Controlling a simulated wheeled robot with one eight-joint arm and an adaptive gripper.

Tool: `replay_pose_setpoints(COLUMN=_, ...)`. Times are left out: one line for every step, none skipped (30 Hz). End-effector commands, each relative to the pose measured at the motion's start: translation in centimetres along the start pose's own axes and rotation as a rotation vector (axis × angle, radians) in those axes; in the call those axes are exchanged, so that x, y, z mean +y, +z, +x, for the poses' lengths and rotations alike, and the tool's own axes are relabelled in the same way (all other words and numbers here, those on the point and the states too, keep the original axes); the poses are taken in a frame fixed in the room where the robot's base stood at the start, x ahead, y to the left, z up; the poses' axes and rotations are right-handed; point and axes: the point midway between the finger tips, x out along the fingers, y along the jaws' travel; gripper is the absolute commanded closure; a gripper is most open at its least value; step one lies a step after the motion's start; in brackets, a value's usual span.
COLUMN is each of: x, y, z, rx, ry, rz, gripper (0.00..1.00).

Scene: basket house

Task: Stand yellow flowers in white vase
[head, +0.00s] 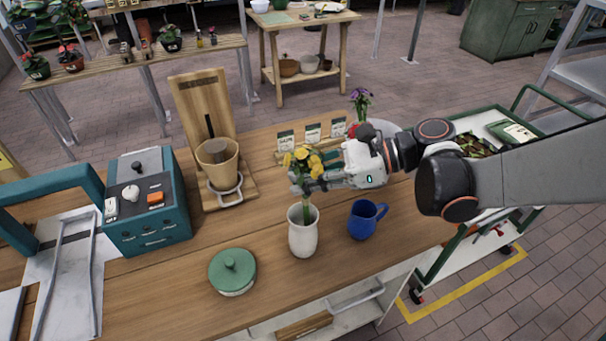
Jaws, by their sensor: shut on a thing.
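The yellow flowers (304,160) are upright, with green stems pointing down. My gripper (312,183) is shut on the flowers' stems, reaching in from the right. The white vase (303,238) stands upright on the wooden counter directly below the flowers. The lower stems meet the vase's mouth in the picture and their ends do not show. I cannot tell how deep they sit inside.
A blue mug (365,219) stands right of the vase, and a green-lidded jar (232,272) stands to its left front. A wooden stand (204,105) holds a tan pot (218,163) behind. Seed packets (312,132) and purple flowers (361,101) are at the back.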

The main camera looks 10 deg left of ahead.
Motion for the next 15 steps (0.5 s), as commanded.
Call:
replay_pose_setpoints(x=-0.01, y=-0.48, z=0.17, rx=0.0, ry=0.0, rz=0.0, gripper=1.0)
replay_pose_setpoints(x=-0.01, y=-0.59, z=0.21, rx=0.0, ry=0.0, rz=0.0, gripper=1.0)
replay_pose_setpoints(x=-0.01, y=-0.72, z=0.25, rx=0.0, ry=0.0, rz=0.0, gripper=1.0)
replay_pose_setpoints(x=0.0, y=-0.78, z=0.28, rx=0.0, ry=0.0, rz=0.0, gripper=1.0)
replay_pose_setpoints(x=0.0, y=-0.83, z=0.29, rx=0.0, ry=0.0, rz=0.0, gripper=1.0)
replay_pose_setpoints(x=0.0, y=-0.87, z=0.31, rx=0.0, ry=0.0, rz=0.0, gripper=1.0)
replay_pose_setpoints(x=0.0, y=-0.88, z=0.31, rx=0.0, ry=0.0, rz=0.0, gripper=1.0)
replay_pose_setpoints(x=0.0, y=-0.88, z=0.31, rx=0.0, ry=0.0, rz=0.0, gripper=1.0)
replay_pose_setpoints(x=0.0, y=-0.87, z=0.31, rx=0.0, ry=0.0, rz=0.0, gripper=1.0)
replay_pose_setpoints(x=0.0, y=-0.85, z=0.3, rx=0.0, ry=0.0, rz=0.0, gripper=1.0)
replay_pose_setpoints(x=0.0, y=-0.84, z=0.3, rx=0.0, ry=0.0, rz=0.0, gripper=1.0)
replay_pose_setpoints(x=0.0, y=-0.83, z=0.29, rx=0.0, ry=0.0, rz=0.0, gripper=1.0)
replay_pose_setpoints(x=0.0, y=-0.83, z=0.29, rx=0.0, ry=0.0, rz=0.0, gripper=1.0)
replay_pose_setpoints(x=0.0, y=-0.83, z=0.29, rx=0.0, ry=0.0, rz=0.0, gripper=1.0)
replay_pose_setpoints(x=0.0, y=-0.82, z=0.29, rx=0.0, ry=0.0, rz=0.0, gripper=0.76)
